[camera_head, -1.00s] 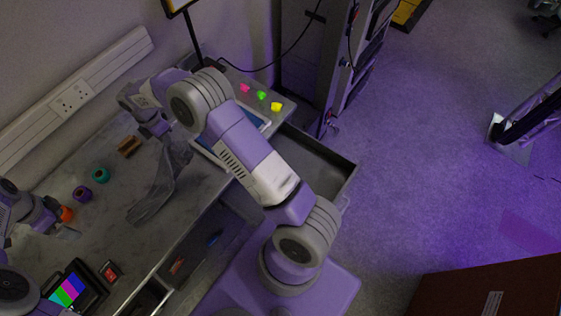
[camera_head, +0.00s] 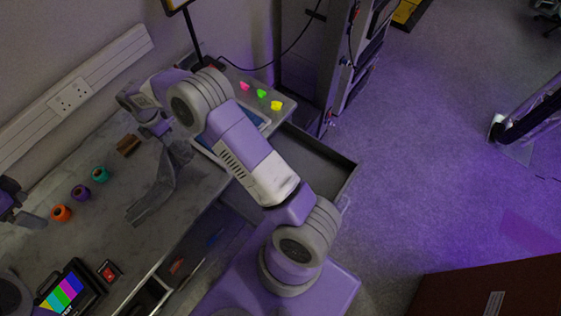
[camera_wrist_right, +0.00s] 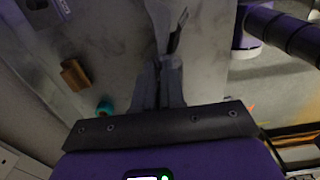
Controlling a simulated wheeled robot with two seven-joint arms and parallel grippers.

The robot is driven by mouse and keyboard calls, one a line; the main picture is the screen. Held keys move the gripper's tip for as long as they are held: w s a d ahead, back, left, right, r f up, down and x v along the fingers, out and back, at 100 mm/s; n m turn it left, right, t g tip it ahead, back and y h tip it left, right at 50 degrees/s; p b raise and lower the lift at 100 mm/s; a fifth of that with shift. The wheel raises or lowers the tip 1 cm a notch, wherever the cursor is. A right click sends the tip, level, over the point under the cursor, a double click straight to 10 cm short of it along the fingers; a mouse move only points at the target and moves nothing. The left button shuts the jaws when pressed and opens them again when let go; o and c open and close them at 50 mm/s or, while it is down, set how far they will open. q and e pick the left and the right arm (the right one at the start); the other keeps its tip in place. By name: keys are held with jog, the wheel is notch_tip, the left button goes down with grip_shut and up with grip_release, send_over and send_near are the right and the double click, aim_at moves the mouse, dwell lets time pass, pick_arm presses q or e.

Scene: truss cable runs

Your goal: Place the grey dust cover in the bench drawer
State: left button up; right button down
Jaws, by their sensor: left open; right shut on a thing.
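The grey dust cover (camera_head: 158,192) hangs as a narrow folded strip over the bench top in the head view. Its upper end is at my right gripper (camera_head: 172,140), which is shut on it. In the right wrist view, the fingers (camera_wrist_right: 159,70) are close together, with grey material (camera_wrist_right: 160,22) beyond them. I cannot tell whether its lower end touches the bench. My left gripper (camera_head: 32,220) is open and empty at the left edge, beside an orange roll (camera_head: 61,213). An open drawer (camera_head: 318,160) extends at the bench's right end, partly hidden by my right arm.
Purple (camera_head: 81,193) and teal (camera_head: 101,175) rolls and a brown block (camera_head: 128,145) stand along the back. A colour-bar monitor (camera_head: 68,292) and red switch (camera_head: 109,271) are at the front. A tablet (camera_head: 208,150) lies under my right arm. A rack (camera_head: 315,60) stands behind the drawer.

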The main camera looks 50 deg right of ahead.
jog(key=s+d+f+b, duration=0.3)
jog(key=s+d, duration=0.4)
jog(key=s, duration=0.3)
jog(key=s+d+f+b, duration=0.4)
jog(key=s+d, duration=0.4)
jog(key=s, duration=0.3)
jog(key=s+d+f+b, duration=0.3)
jog(key=s+d+f, duration=0.2)
jog(key=s+d, duration=0.3)
jog(key=shift+s+d+f, duration=0.2)
jog(key=shift+s, duration=1)
